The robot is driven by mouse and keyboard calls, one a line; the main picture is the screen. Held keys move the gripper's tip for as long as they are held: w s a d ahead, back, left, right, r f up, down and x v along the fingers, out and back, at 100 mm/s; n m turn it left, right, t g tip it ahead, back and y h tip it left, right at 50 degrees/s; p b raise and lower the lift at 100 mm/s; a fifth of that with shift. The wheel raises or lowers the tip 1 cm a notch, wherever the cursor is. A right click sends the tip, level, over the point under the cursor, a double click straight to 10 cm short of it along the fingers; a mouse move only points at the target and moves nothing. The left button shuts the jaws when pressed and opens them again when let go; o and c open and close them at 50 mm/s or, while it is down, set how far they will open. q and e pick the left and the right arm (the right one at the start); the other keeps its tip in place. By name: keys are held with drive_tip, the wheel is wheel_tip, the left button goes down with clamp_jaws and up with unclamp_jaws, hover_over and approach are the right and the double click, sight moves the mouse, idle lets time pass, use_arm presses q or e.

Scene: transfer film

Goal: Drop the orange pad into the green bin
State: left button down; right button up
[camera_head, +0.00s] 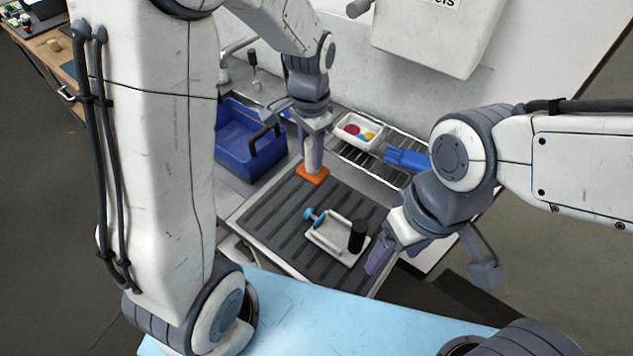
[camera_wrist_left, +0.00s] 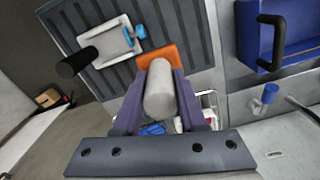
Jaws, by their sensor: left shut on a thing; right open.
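The orange pad (camera_head: 312,175) is a flat block at the far edge of the dark ribbed mat in the head view. My left gripper (camera_head: 313,158) points down over it. In the left wrist view, its fingers (camera_wrist_left: 160,85) are shut on a pale grey cylinder (camera_wrist_left: 160,95), with the orange pad (camera_wrist_left: 160,54) at its far end; the cylinder looks like the pad's handle. I cannot tell whether the pad touches the mat. My right gripper (camera_head: 430,267) is open and empty at the mat's right front. No green bin is in view.
A blue bin (camera_head: 235,158) with a black handle stands left of the mat (camera_head: 268,228). On the mat is a white tray (camera_head: 325,240) with a blue-knobbed piece and a black cylinder (camera_head: 357,236). Behind are a white dish (camera_head: 345,138) of coloured pieces and a blue object (camera_head: 407,158) on a rack.

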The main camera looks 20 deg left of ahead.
sight(311, 172)
use_arm(q)
wheel_tip(311, 172, down, 6)
drive_tip(key=shift+f+p, duration=0.25)
drive_tip(key=shift+p, duration=0.05)
wheel_tip(311, 172, down, 3)
drive_tip(key=shift+f+p, duration=0.6)
drive_tip(key=shift+f, duration=0.2)
drive_tip(key=shift+f, duration=0.1)
drive_tip(key=shift+f, duration=0.15)
drive_tip(key=shift+c, duration=2.4)
unclamp_jaws()
